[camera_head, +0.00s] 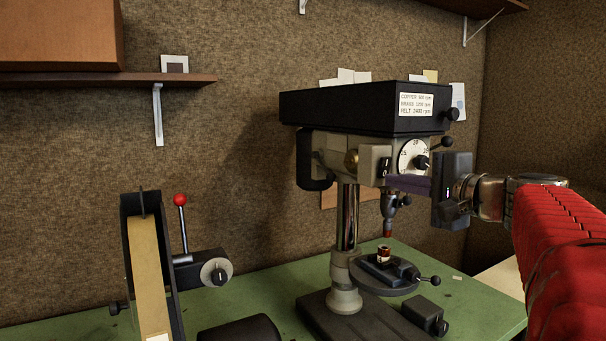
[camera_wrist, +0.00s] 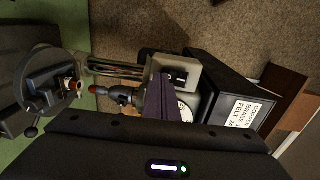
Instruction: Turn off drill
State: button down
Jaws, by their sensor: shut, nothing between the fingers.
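The drill press (camera_head: 345,103) stands on the green bench, with a black top housing, a steel column and a chuck (camera_head: 388,201) pointing down. A grey switch box (camera_head: 371,161) with a black switch (camera_head: 384,167) sits on its head, left of a white dial (camera_head: 412,157). In the wrist view the switch (camera_wrist: 178,77) shows on the pale box. My gripper (camera_head: 391,181) has purple fingers and reaches in from the right, fingertips close to the switch box; I cannot tell if they touch. In the wrist view my gripper (camera_wrist: 162,77) is shut and empty, its tips beside the box.
A belt sander (camera_head: 152,270) with a red-knobbed lever (camera_head: 180,200) stands at the left of the bench (camera_head: 270,290). A small vise (camera_head: 385,268) holding a small part is under the chuck. A shelf (camera_head: 95,80) is on the wall.

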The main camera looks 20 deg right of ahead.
jog(key=s+d+f, duration=0.1)
jog(key=s, duration=1.2)
jog(key=shift+s+d+f, duration=0.15)
jog(key=shift+f, duration=0.15)
